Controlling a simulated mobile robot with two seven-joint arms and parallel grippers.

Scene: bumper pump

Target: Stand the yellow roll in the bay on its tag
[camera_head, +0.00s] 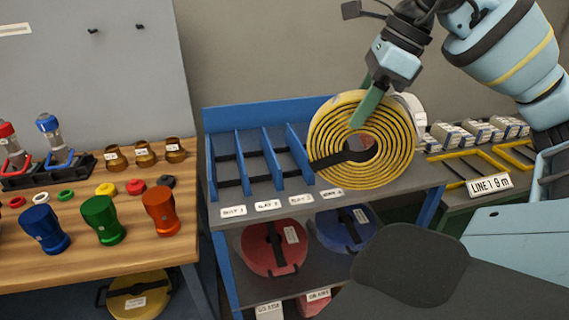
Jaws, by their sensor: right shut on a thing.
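The yellow roll (335,115), a flat coil with a dark strap across its middle, is upright at the right end of the blue bay rack (235,112). My right gripper (362,112), with green fingers, comes from above and is shut on its upper rim. The roll hides the rack's right end; I cannot tell whether it touches the shelf. The rack has blue dividers, and the visible bays are empty. White bay labels (268,205) line the front edge; their small print is hard to read. No tag on the roll is readable. My left gripper is not in view.
Below the rack are a red roll (262,250) and a blue roll (335,232). Another yellow roll (138,284) lies under the wooden bench (100,262), which holds coloured cups and fittings. Small boxes (480,131) and a "LINE" sign (490,185) are at the right.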

